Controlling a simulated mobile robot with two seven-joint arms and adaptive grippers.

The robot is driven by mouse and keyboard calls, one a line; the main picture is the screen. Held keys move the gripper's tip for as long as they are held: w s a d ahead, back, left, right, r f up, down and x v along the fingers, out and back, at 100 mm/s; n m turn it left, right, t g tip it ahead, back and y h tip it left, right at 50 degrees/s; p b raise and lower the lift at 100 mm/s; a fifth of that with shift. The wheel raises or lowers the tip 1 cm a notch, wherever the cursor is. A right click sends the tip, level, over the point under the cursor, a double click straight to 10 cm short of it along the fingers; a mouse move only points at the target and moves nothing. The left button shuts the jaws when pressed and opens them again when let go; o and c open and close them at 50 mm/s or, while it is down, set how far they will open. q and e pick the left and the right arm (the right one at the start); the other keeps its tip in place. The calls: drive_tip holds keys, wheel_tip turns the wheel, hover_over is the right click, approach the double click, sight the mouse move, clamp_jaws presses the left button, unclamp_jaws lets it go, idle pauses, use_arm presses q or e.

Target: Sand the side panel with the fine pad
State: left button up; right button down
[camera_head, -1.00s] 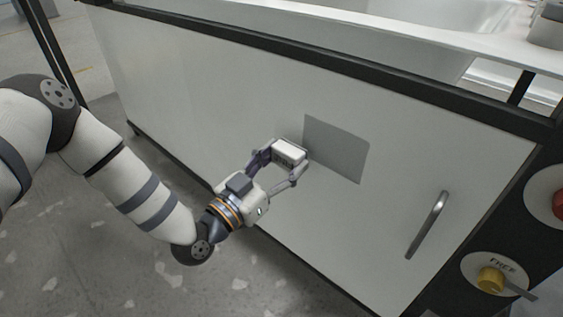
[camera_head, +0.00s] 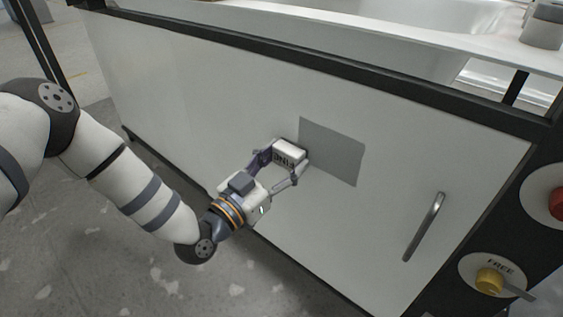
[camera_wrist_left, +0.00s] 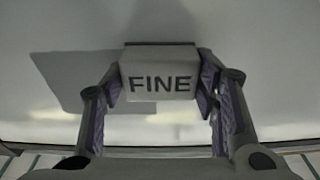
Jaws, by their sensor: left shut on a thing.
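The white side panel (camera_head: 190,95) fills the middle of the head view, with a grey square patch (camera_head: 335,152) on it. My left gripper (camera_head: 285,158) is shut on a white block marked FINE, the fine pad (camera_head: 290,150). The pad is at the left edge of the grey patch, close to the panel; I cannot tell for sure whether it touches. In the left wrist view the fine pad (camera_wrist_left: 158,76) sits between the two fingers, its lettering facing the camera, with the grey patch (camera_wrist_left: 80,80) behind it to the left. My right gripper is not in view.
A metal handle (camera_head: 424,226) stands out from the panel at right. A dark post at far right carries a yellow knob (camera_head: 489,281) marked FREE and a red button (camera_head: 559,203). A white tub (camera_head: 400,35) lies above the panel's black frame. Speckled floor is at lower left.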

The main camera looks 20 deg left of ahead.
sight(312, 157)
use_arm(q)
drive_tip(key=shift+w+d, duration=0.1)
drive_tip(key=shift+w, duration=0.1)
drive_tip(key=shift+s+d+p, duration=0.2)
drive_tip(key=shift+s+d, duration=0.05)
drive_tip(key=shift+d, duration=0.35)
drive_tip(key=shift+s+d+p, duration=0.15)
drive_tip(key=shift+s+d, duration=0.15)
drive_tip(key=shift+d, duration=0.3)
drive_tip(key=shift+s+d+p, duration=0.2)
drive_tip(key=shift+s+d, duration=0.05)
drive_tip(key=shift+d, duration=0.35)
drive_tip(key=shift+d+r, duration=0.1)
drive_tip(key=shift+w+a, duration=0.3)
drive_tip(key=shift+a, duration=0.35)
drive_tip(key=shift+w+a, duration=0.35)
drive_tip(key=shift+a, duration=0.35)
drive_tip(key=shift+w+a, duration=0.3)
drive_tip(key=shift+a, duration=0.35)
drive_tip(key=shift+c, duration=0.5)
drive_tip(key=shift+r, duration=0.1)
